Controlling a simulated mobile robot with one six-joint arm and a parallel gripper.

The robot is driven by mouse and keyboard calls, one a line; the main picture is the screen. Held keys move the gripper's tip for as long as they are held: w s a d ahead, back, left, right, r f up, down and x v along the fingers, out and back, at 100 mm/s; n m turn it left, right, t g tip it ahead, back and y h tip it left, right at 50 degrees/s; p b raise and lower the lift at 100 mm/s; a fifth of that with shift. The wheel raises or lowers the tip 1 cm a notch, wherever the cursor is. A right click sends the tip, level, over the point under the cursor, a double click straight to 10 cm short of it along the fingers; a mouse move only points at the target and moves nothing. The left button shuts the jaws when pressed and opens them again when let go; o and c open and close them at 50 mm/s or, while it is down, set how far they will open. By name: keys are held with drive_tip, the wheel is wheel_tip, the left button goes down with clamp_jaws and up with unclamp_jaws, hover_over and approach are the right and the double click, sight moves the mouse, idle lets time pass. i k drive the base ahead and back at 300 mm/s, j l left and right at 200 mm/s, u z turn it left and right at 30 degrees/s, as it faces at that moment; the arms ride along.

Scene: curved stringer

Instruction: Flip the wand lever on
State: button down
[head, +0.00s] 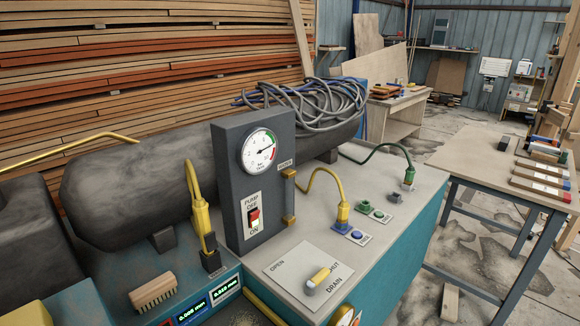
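No part is labelled as a wand lever, so I cannot tell which one it is. A lever with a yellow handle (320,277) sits on a pale plate (282,262) marked OPEN, DRAIN and a partly hidden word ending in NT. Its handle points up and right, toward that partly hidden word. A red and white rocker switch (254,218), marked PUMP OFF and ON, is on the dark upright panel (228,180). A yellow fitting (201,212) with a hose stands on a black base left of the panel. My gripper is not in view.
A pressure gauge (259,151) tops the panel. Yellow (342,213) and green (409,174) hoses plug into the bench top. A brush (153,291) lies at the front left. Coiled hoses (313,108) lie behind the panel.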

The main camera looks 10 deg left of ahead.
sight(210, 239)
drive_tip(key=u, duration=0.4)
drive_tip(key=i+j+u, duration=0.1)
drive_tip(key=u, duration=0.25)
drive_tip(key=i+u, duration=0.15)
drive_tip(key=u, duration=0.25)
